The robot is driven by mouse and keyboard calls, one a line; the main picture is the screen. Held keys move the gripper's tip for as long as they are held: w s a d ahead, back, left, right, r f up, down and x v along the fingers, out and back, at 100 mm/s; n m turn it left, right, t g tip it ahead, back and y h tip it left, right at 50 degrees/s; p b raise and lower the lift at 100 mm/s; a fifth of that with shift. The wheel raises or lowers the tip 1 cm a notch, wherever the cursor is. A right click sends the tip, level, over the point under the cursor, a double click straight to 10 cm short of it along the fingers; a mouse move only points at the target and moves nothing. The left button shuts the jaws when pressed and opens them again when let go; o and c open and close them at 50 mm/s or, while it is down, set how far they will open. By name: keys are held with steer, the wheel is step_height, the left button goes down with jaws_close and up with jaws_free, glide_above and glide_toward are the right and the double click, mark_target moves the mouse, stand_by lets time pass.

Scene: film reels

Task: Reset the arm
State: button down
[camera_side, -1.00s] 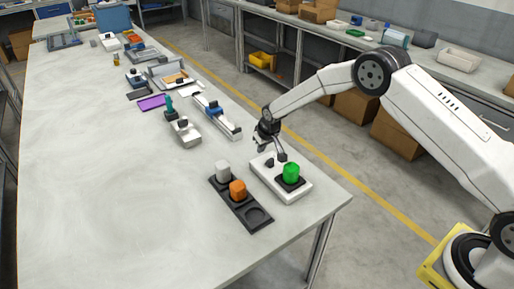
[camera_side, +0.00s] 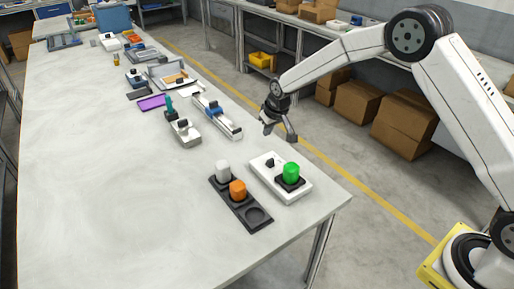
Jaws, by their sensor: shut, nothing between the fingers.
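My gripper (camera_side: 278,133) hangs in the air in the side view, over or just beyond the table's right edge. It is shut and empty, and no object touches it. Below and in front of it, a white base (camera_side: 292,191) with a small black knob (camera_side: 270,163) sits on the table. A green piece (camera_side: 291,173) stands on the black square of this base.
A black tray (camera_side: 222,202) next to the white base holds a white piece (camera_side: 223,171) and an orange piece (camera_side: 238,190); its front round recess (camera_side: 256,215) is empty. Several devices line the table's right side farther back. The table's left part (camera_side: 90,190) is clear.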

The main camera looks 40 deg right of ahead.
steer(key=shift+r, duration=0.1)
stand_by(0.3)
steer(key=s+d+r, duration=0.1)
steer(key=s+r, duration=0.1)
steer(key=s, duration=1.3)
steer(key=s+d+r+g, duration=0.1)
steer(key=s+r, duration=0.2)
steer(key=s, duration=1.3)
steer(key=shift+d, duration=0.2)
